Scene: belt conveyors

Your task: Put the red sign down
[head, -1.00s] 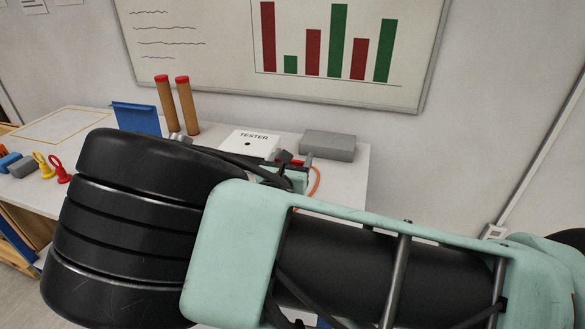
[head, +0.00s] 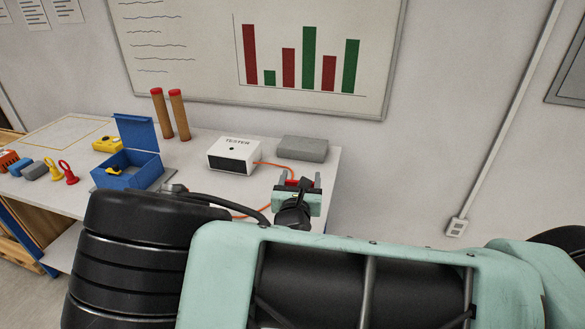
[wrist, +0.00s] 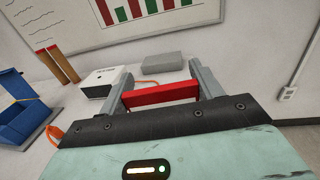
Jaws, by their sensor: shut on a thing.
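The red sign shows in the wrist view as a red bar (wrist: 160,95) spanning the gap between my two grey fingers. My gripper (wrist: 161,74) is shut on it. In the head view my gripper (head: 301,178) is at the right end of the white table, in front of the grey block, and only a small red part of the sign (head: 291,183) shows. My arm and gripper body hide the rest of it. I cannot tell whether the sign touches the table.
The white tester box (head: 234,154) and grey block (head: 302,149) stand behind my gripper. An orange cable (head: 268,163) runs from the tester. The table's right edge is close.

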